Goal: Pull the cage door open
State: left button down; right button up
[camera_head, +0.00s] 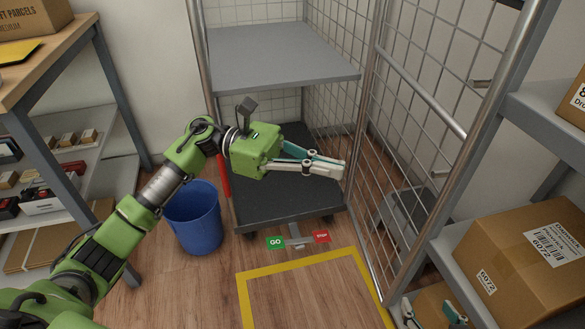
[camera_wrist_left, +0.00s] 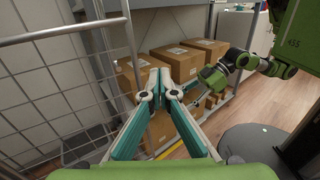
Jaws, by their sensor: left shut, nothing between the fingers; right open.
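The cage door (camera_head: 412,130) is a wire mesh panel in a grey tube frame. In the head view it stands swung out toward me along the right side of the roll cage, and the cage front is open. My left gripper (camera_head: 341,170) is shut and empty, in front of the open cage and left of the door. In the left wrist view its fingertips (camera_wrist_left: 161,82) meet, with the door's post (camera_wrist_left: 131,40) just behind and the mesh to the left. My right gripper (camera_head: 432,313) is open, low at the bottom right; it shows small in the wrist view.
The cage has a grey shelf (camera_head: 275,58) and a dark base (camera_head: 285,190). A blue bin (camera_head: 194,218) stands left of it. A yellow floor outline (camera_head: 300,263) lies in front. A rack with cardboard boxes (camera_head: 530,255) is close on the right, a table on the left.

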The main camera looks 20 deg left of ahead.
pick_arm(q)
jog(key=shift+s+a, duration=0.35)
jog(key=shift+a, duration=0.45)
jog(key=shift+s+a, duration=0.3)
jog(key=shift+a, duration=0.55)
jog(key=shift+s+a, duration=0.35)
jog(key=shift+a, duration=0.45)
